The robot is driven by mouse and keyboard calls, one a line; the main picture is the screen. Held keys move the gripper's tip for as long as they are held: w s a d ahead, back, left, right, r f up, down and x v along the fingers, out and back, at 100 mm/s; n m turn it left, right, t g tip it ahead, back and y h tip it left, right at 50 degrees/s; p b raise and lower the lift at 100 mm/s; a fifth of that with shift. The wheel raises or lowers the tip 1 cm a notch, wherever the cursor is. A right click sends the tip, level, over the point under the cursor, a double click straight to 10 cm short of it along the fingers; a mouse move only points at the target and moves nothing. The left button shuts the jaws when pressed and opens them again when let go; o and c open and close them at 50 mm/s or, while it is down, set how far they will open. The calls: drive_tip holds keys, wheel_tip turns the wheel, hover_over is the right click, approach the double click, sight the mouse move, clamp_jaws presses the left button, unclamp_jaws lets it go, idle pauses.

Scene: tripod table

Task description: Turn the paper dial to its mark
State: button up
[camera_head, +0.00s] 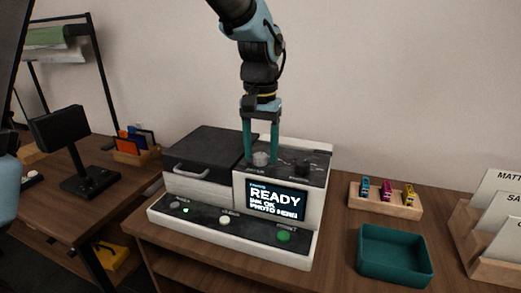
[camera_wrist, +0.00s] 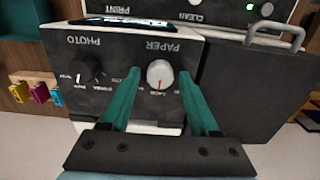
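The paper dial (camera_wrist: 160,74) is a pale round knob under the word PAPER on the printer's dark top panel. A small red mark shows on it, towards the bottom in the wrist view; the small labels around it are too blurred to read. In the head view the paper dial (camera_head: 261,159) sits between the teal fingertips. My gripper (camera_head: 261,154) points straight down, open, with one finger on each side of the dial. The wrist view shows my gripper (camera_wrist: 160,83) with gaps between fingers and dial; I cannot tell the exact fingertip height.
The black PHOTO dial (camera_wrist: 87,68) is beside it, also in the head view (camera_head: 302,168). The printer's screen (camera_head: 275,200) reads READY. The handled lid (camera_head: 205,152) is left of the dials. A teal tray (camera_head: 394,256) and a cartridge rack (camera_head: 385,203) stand right.

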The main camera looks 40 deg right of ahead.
sight(260, 155)
drive_tip(key=shift+o, duration=0.4)
wheel_tip(260, 155, up, 11)
drive_tip(key=b, duration=0.1)
drive_tip(key=shift+f, duration=0.15)
idle(0.5)
drive_tip(key=w+a+f+n, duration=0.2)
drive_tip(key=w+a+f, duration=0.15)
drive_tip(key=a, duration=0.35)
drive_tip(key=w+a+f+n+p, duration=0.1)
drive_tip(key=w+a+f+n, duration=0.1)
drive_tip(key=w+a, duration=0.4)
drive_tip(key=w+a+f+n, duration=0.1)
drive_tip(key=w+a+f, duration=0.2)
drive_tip(key=a, duration=0.6)
drive_tip(key=s+a+f+n, duration=0.1)
drive_tip(key=a+f+n, duration=0.1)
drive_tip(key=a, duration=0.7)
drive_tip(key=s+a+f+n+t+p, duration=0.1)
drive_tip(key=s+a+f+n, duration=0.1)
drive_tip(key=a, duration=0.8)
wheel_tip(260, 155, down, 2)
drive_tip(key=shift+s+a+f+n+t, duration=0.1)
drive_tip(key=shift+s+a+n+t, duration=0.15)
drive_tip(key=shift+n, duration=0.35)
drive_tip(key=shift+d, duration=0.1)
